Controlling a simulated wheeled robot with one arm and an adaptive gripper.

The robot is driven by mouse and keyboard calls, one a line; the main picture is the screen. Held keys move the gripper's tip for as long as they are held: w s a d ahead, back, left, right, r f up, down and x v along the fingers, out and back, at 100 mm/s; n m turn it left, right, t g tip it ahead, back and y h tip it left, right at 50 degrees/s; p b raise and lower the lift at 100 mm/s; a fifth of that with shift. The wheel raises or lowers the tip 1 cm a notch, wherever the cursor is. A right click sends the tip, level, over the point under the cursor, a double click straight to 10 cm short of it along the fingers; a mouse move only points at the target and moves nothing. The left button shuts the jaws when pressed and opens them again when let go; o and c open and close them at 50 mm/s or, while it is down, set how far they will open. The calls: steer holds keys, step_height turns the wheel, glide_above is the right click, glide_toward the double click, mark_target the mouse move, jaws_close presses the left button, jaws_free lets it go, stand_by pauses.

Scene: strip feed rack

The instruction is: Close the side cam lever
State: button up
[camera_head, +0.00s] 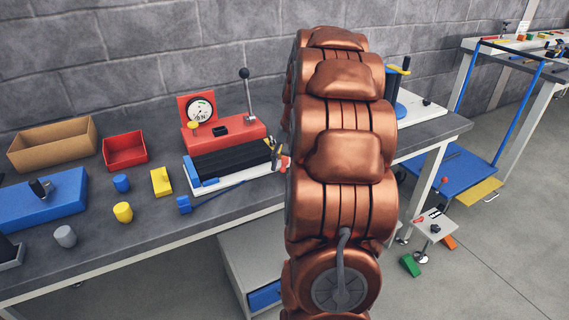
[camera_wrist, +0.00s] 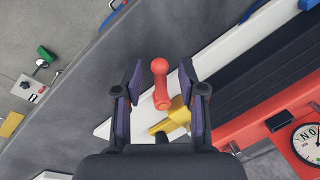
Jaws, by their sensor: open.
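The side cam lever, a red handle with a round knob, shows in the wrist view (camera_wrist: 160,82). It rises from a yellow mount (camera_wrist: 180,112) at the end of the white base of the feed rack. My gripper (camera_wrist: 160,72) is open, with one dark, purple-padded finger on each side of the lever. A gap shows between the lever and each finger. In the head view, a small red part of the lever (camera_head: 284,163) shows beside my copper arm, which hides most of the gripper.
The rack (camera_head: 233,160) has black strips and a red block with a dial (camera_head: 200,110) behind it. Yellow and blue blocks lie left of the rack.

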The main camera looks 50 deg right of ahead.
mark_target(269, 167)
steer(key=shift+c, duration=0.2)
jaws_close()
steer(key=shift+r+m, duration=0.1)
steer(key=shift+m, duration=0.2)
steer(key=shift+w+a+r+m+p, duration=0.1)
steer(key=shift+w+a+m+p, duration=0.15)
steer(key=shift+m+p, duration=0.35)
steer(key=shift+w+a+r+m+p, duration=0.1)
steer(key=shift+w+m+p, duration=0.15)
steer(key=shift+m+p, duration=0.3)
steer(key=m, duration=0.1)
steer(key=w+m+p, duration=0.1)
steer(key=shift+a+m+h+p, duration=0.2)
steer(key=shift+m+h+p, duration=0.1)
steer(key=shift+m+h, duration=0.1)
steer(key=m+p, duration=0.1)
steer(key=w+m+p, duration=0.1)
steer(key=m, duration=0.1)
steer(key=shift+w+f+h, duration=0.1)
steer(key=shift+w+h, duration=0.15)
steer(key=shift+h, duration=0.15)
steer(key=shift+w+f+m+p, duration=0.1)
steer(key=shift+w+m+p, duration=0.15)
steer(key=shift+m+p, duration=0.35)
steer(key=shift+w+f+m+p, duration=0.1)
steer(key=shift+w+m+p, duration=0.25)
steer(key=shift+m, duration=0.4)
